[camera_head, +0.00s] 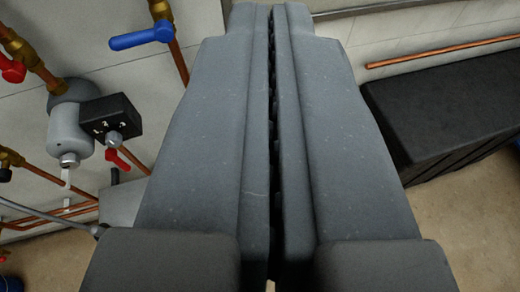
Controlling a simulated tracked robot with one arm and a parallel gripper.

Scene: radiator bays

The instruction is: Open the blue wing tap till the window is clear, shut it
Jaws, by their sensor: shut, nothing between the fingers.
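The blue wing tap (142,38) is at the upper left, on a brass fitting of a vertical copper pipe. Its blue handle points left from the fitting, nearly level in the picture. My gripper (271,12) fills the middle of the view, its two grey fingers closed together with only a thin dark seam between them. Nothing shows between the fingers. The gripper is to the right of the tap and apart from it in the picture. I cannot make out the window; it may be hidden or too small to tell.
A grey rounded fitting (66,128) with a black box (108,117) hangs at the left. Red handles show at the far left (12,68) and below the box (118,160). A long black case (445,110) stands right, below a copper pipe (440,51). Floor shows at lower right.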

